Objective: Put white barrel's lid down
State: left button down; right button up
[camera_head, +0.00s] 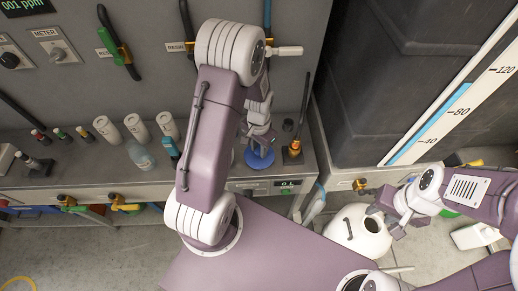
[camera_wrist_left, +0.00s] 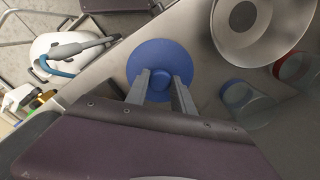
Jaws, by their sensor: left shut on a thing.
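A blue round lid (camera_head: 259,159) with a small knob is low over the grey counter, close to its front edge. In the left wrist view the blue lid (camera_wrist_left: 150,53) lies flat below my fingers. My left gripper (camera_wrist_left: 162,80) is shut on its knob. I cannot tell whether the lid touches the counter. A pale round vessel (camera_wrist_left: 262,50), possibly the white barrel, is right of the lid in the wrist view; my left arm mostly hides that spot in the head view. My right gripper (camera_head: 385,220) looks open and empty above a white rounded container on the floor.
The white floor container (camera_head: 346,243) has a dark handle. Three white cylinders (camera_head: 135,127), a clear bottle (camera_head: 143,157) and small tools stand on the counter's left part. A red-rimmed glass jar (camera_wrist_left: 292,66) is right of the lid. An orange-based tool (camera_head: 294,148) stands nearby.

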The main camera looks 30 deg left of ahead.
pick_arm(q)
jog(key=shift+w+a+f, duration=0.1)
jog(key=shift+w+f, duration=0.1)
jog(key=shift+s+f, duration=0.1)
jog(key=shift+f, duration=0.05)
jog(key=c, duration=1.1)
grip_release()
